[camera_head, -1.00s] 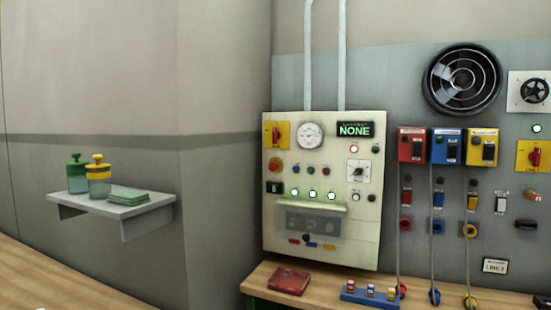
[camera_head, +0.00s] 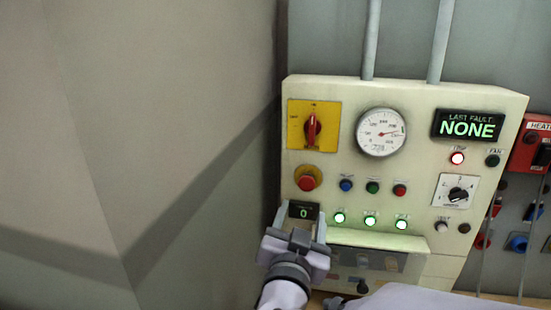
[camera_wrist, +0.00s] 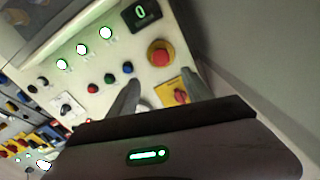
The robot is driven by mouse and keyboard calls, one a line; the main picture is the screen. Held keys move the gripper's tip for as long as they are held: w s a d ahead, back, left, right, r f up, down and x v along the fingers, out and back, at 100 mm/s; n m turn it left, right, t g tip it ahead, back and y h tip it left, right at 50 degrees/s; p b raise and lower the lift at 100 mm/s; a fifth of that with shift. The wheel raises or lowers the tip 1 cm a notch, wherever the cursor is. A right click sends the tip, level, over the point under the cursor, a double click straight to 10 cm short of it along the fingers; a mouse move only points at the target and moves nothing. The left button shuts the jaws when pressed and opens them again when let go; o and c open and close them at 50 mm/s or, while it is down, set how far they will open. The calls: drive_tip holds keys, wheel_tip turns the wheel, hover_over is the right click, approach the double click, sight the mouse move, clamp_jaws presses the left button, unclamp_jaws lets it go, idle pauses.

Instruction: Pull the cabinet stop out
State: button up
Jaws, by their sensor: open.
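The cabinet stop is a red mushroom button (camera_head: 306,182) on a yellow round base, at the left of the cream cabinet front, below a red rotary switch on a yellow plate. It also shows in the wrist view (camera_wrist: 159,54), just beyond my fingertips and roughly between their lines. My gripper (camera_head: 303,216) is open and empty, below the stop in the head view, its fingers pointing at the panel. In the wrist view my gripper's two fingers (camera_wrist: 160,80) stand apart. No contact with the stop shows; the exact distance is hard to tell.
The cream cabinet (camera_head: 415,98) carries a round gauge (camera_head: 381,132), a display reading NONE (camera_head: 467,126), small coloured buttons and several lit lamps. A small display reading 0 (camera_head: 304,211) is just below the stop. A bare wall (camera_head: 190,120) stands close at left.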

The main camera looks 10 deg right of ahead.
sight(306, 185)
drive_tip(key=p+x, duration=0.1)
drive_tip(key=x, duration=1.2)
drive_tip(key=shift+w+f, duration=0.1)
drive_tip(key=shift+w, duration=0.25)
drive_tip(key=shift+a, duration=0.1)
drive_tip(key=shift+c, duration=0.5)
clamp_jaws()
